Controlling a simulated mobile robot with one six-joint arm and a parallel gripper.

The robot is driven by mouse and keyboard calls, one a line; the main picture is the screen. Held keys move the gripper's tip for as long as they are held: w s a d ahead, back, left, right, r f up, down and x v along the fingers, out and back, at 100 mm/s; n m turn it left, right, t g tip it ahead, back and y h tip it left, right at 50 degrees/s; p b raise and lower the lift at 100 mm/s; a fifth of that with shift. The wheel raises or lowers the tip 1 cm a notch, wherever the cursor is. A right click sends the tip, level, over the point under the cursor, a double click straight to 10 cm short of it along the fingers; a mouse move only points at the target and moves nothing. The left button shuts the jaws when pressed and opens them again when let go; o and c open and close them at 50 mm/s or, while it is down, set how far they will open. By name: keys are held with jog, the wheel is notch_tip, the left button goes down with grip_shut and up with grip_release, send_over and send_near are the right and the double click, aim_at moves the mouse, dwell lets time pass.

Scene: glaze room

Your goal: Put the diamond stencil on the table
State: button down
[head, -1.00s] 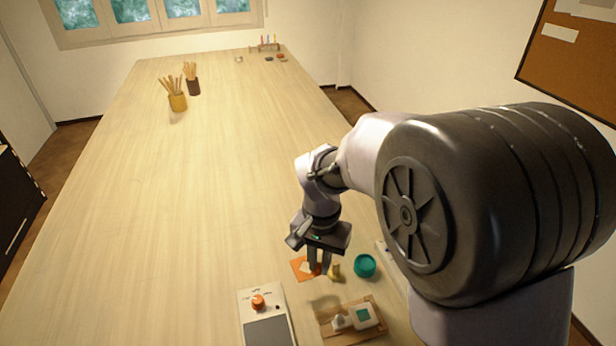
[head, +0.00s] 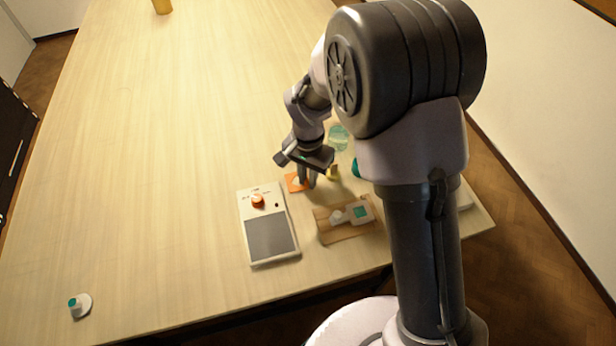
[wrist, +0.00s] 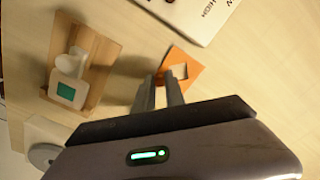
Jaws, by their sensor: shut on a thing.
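The diamond stencil appears to be the flat orange card (head: 296,182) with a pale opening, just right of the table's (head: 170,130) middle. In the wrist view the orange card (wrist: 192,62) shows its opening beside my fingertips. My gripper (head: 307,184) points down, its fingers close together on the card's near edge, shut on it; the wrist view also shows the gripper (wrist: 160,82). The fingers hide part of the card. I cannot tell whether the card touches the table or is slightly above it.
A grey-white device (head: 270,238) with an orange knob stands in front. A wooden board (head: 325,233) holds white pieces, one with a teal square. A yellow item (head: 333,173), a teal bowl (head: 356,168) and a clear glass (head: 338,137) are close right.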

jog(key=c, duration=1.4)
grip_release()
jog(key=shift+f, duration=0.1)
notch_tip(320, 180, up, 13)
jog(key=p, duration=0.4)
jog(key=s+d+r+t+y, duration=0.1)
jog(key=s+d+r, duration=0.2)
jog(key=r, duration=0.2)
jog(key=s+d+r+t, duration=0.1)
jog(key=s+d+r, duration=0.2)
jog(key=r, duration=0.3)
jog(key=s+d+r+t, duration=0.1)
jog(key=s, duration=0.3)
jog(key=s+d+r+t, duration=0.1)
jog(key=s+d+r, duration=0.1)
jog(key=s, duration=0.3)
jog(key=s+d+r+n+t+y, duration=0.1)
jog(key=s+d, duration=0.1)
jog(key=s, duration=0.3)
jog(key=shift+s+d+r+t, duration=0.1)
jog(key=shift+d+r+t, duration=0.1)
jog(key=shift+t, duration=0.2)
notch_tip(320, 180, down, 10)
jog(key=b, duration=1)
jog(key=shift+f, duration=0.1)
